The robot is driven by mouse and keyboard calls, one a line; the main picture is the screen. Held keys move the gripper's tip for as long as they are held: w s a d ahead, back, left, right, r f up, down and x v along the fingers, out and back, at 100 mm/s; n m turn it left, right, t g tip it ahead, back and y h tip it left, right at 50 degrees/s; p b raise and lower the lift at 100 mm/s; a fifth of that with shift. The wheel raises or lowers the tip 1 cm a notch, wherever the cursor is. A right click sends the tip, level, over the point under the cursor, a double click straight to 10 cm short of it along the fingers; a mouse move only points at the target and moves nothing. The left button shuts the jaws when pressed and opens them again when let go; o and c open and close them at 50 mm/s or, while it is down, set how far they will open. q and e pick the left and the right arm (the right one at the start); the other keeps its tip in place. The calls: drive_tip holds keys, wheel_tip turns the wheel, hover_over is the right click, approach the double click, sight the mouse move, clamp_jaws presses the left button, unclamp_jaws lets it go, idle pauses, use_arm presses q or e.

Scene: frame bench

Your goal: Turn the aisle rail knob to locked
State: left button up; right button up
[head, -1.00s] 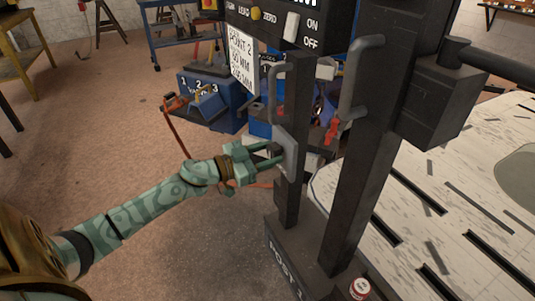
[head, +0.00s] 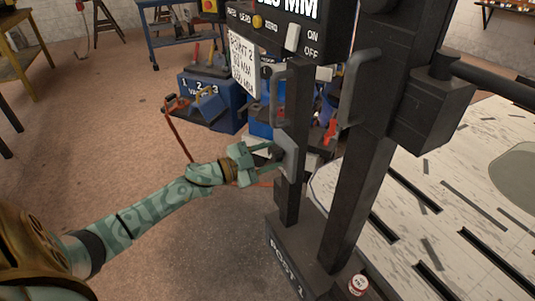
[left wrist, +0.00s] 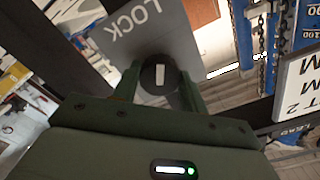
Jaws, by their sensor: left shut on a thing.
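The aisle rail knob (left wrist: 160,72) is dark and round with a white index mark, on a grey plate (left wrist: 150,38) lettered LOCK. In the left wrist view the mark runs nearly straight up the picture, and the lettering lies beyond the knob. My left gripper (left wrist: 160,88) is shut on the knob, one finger on each side. In the head view my left gripper (head: 275,156) reaches the same grey plate (head: 290,150) on a dark upright post; the knob is mostly hidden by the fingers there. My right gripper is not in view.
A second dark post with a grey handle (head: 355,80) stands just right. Above hangs a readout box (head: 285,25) with a white card (head: 243,65).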

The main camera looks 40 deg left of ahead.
use_arm(q)
drive_tip(key=m, duration=0.2)
drive_tip(key=shift+m, duration=0.4)
drive_tip(key=m, duration=0.3)
drive_tip(key=shift+m, duration=0.3)
drive_tip(key=m, duration=0.4)
drive_tip(key=shift+f+m, duration=0.1)
drive_tip(key=shift+m, duration=0.6)
drive_tip(key=o, duration=1)
